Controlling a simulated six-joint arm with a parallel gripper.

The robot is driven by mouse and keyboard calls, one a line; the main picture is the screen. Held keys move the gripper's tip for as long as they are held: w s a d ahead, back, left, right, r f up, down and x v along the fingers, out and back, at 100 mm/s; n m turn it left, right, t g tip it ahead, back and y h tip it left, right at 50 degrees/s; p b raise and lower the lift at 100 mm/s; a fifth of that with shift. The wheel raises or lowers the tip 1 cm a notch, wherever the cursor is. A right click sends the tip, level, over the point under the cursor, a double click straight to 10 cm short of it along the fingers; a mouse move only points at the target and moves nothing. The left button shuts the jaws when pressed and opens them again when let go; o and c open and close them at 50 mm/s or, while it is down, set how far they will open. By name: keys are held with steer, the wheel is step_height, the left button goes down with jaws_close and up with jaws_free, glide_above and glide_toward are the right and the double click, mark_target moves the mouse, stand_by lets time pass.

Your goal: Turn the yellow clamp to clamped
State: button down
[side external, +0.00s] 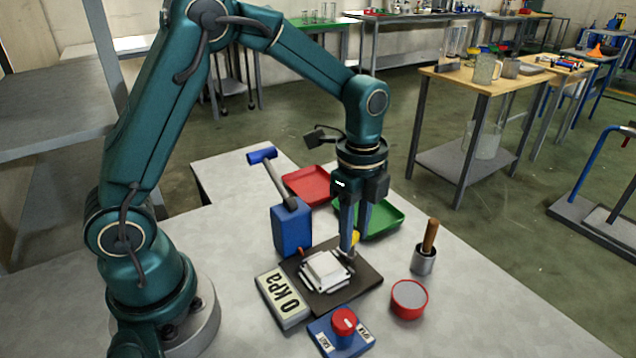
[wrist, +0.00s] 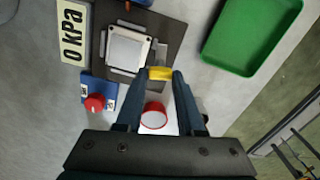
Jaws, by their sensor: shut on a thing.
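The yellow clamp (wrist: 160,73) sits at the edge of the white square device (wrist: 128,50) on a dark base plate. In the wrist view it lies between the fingertips of my gripper (wrist: 155,77), which is shut on it. In the side view my gripper (side external: 349,250) points straight down beside the white device (side external: 325,270), and only a bit of the yellow clamp (side external: 355,237) shows past the fingers. The exact turn of the clamp is hard to tell.
A "0 kPa" gauge (side external: 283,298) stands left of the dark plate. A blue box with a red knob (side external: 344,322) is in front. A red-rimmed cup (side external: 409,299) and a metal cup with a wooden handle (side external: 424,259) stand right. Green (side external: 382,219) and red (side external: 308,185) trays lie behind.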

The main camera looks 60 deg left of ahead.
steer(key=n, duration=0.4)
steer(key=shift+n, duration=0.3)
steer(key=n, duration=0.3)
steer(key=shift+w+n, duration=0.1)
steer(key=shift+n, duration=0.3)
steer(key=n, duration=0.3)
steer(key=shift+a, duration=0.1)
steer(key=shift+n, duration=2)
steer(key=c, duration=0.5)
jaws_free()
steer(key=shift+r, duration=0.15)
